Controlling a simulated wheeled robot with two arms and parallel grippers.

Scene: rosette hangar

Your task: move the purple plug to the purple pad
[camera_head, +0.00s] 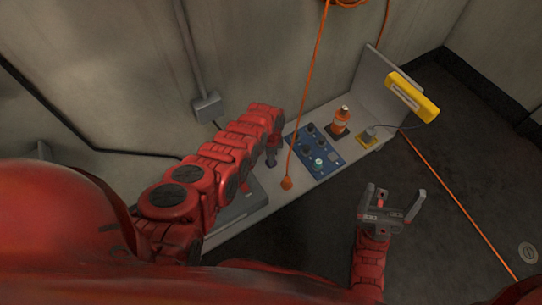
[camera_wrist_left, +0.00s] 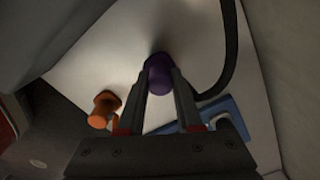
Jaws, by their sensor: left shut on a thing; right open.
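The purple plug (camera_wrist_left: 159,72) sits between the fingertips of my left gripper (camera_wrist_left: 161,88) in the left wrist view, with the pale bench top behind it. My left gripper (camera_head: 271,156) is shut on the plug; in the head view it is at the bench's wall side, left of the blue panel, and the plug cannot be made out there. I cannot tell whether the plug touches the bench. My right gripper (camera_head: 394,203) is open and empty, over the dark floor right of the bench. I cannot make out a purple pad in either view.
The blue panel (camera_head: 325,166) with several knobs lies on the bench (camera_head: 262,221). An orange bottle (camera_head: 341,121) and a yellow device (camera_head: 421,103) are farther back. An orange cable (camera_head: 309,90) hangs with its orange end (camera_head: 287,183) beside the panel. A grey box (camera_head: 249,203) is at the near end.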

